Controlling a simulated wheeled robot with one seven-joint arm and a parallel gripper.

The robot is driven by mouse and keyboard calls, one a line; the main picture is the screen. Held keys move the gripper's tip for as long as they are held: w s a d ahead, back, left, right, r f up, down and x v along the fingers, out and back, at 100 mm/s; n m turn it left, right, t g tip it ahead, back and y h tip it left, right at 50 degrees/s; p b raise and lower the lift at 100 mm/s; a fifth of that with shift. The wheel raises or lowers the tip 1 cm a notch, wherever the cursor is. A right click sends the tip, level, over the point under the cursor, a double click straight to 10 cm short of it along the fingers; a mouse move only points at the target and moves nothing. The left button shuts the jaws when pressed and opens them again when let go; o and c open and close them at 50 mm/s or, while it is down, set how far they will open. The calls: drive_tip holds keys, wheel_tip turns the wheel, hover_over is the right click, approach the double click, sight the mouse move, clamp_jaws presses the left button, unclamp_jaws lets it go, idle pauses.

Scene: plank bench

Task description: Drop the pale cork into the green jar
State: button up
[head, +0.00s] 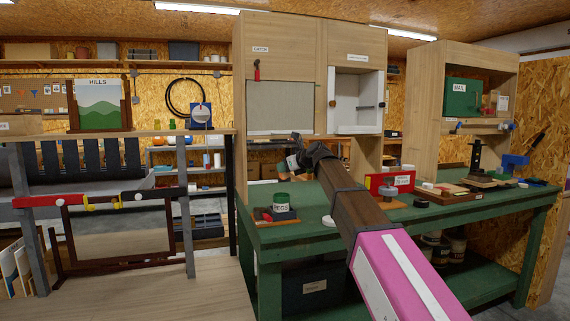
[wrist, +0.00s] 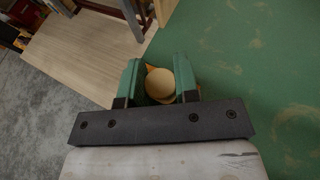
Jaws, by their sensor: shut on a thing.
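The green jar (head: 282,205) with a white label stands upright on a small wooden tray (head: 262,216) near the left end of the green bench. My gripper (head: 293,163) is above the bench, higher than the jar and slightly right of it in the head view. In the wrist view, my gripper (wrist: 159,82) has its two green fingers shut on the pale cork (wrist: 158,84), whose round face shows between them. The cork cannot be made out clearly in the head view. The jar cannot be made out in the wrist view.
The green bench (head: 330,237) has a red box (head: 376,183), a grey round piece (head: 392,192) and a wooden tray with several small things (head: 447,193) farther right. A wooden cabinet (head: 282,108) rises behind. A lower wooden surface (head: 150,290) lies to the left.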

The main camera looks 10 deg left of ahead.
sight(288, 175)
drive_tip(key=shift+f, duration=1.85)
drive_tip(key=o, duration=1)
drive_tip(key=shift+c, duration=0.2)
drive_tip(key=v, duration=1.1)
